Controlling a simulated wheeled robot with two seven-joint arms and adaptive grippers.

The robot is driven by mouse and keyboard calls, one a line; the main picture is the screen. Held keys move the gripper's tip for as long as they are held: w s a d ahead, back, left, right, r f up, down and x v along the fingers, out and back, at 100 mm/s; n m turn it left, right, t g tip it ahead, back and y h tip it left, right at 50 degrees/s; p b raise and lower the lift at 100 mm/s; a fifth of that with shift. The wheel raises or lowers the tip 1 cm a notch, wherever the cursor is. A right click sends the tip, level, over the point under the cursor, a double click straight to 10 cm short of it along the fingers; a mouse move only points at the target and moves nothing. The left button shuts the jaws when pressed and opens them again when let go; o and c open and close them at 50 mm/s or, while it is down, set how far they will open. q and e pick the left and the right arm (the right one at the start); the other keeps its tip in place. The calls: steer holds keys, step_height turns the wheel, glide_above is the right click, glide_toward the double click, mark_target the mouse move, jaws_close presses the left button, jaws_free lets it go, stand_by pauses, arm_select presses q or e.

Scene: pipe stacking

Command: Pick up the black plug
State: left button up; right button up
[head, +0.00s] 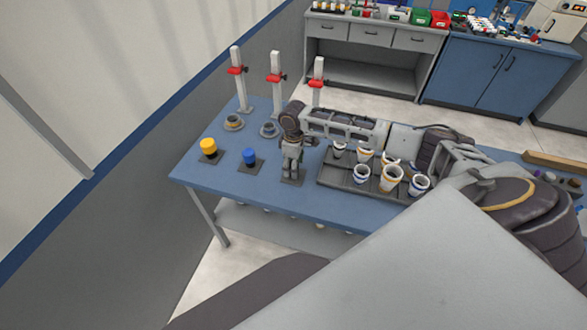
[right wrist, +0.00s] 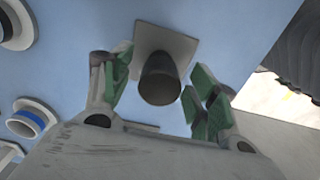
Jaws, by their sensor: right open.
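The black plug (right wrist: 160,80) stands on a square grey base plate (right wrist: 178,42) in the right wrist view. My right gripper (right wrist: 160,92) is open, with one green-padded finger on each side of the plug. I see gaps between the plug and both fingers. In the head view my right gripper (head: 292,170) points down over the third base plate (head: 300,180), in line with the yellow and blue plugs. It hides the black plug there. My left gripper is in neither view.
The yellow plug (head: 208,147) and blue plug (head: 249,156) stand to the left on the blue table (head: 235,185). A dark tray (head: 330,184) with several white cups is close on the right. Three stands with red clamps (head: 236,70) rise behind.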

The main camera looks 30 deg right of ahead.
steer(key=shift+c, duration=0.3)
steer(key=c, duration=1.1)
steer(key=shift+o, duration=0.2)
steer(key=shift+r, duration=0.1)
steer(key=shift+r, duration=4.9)
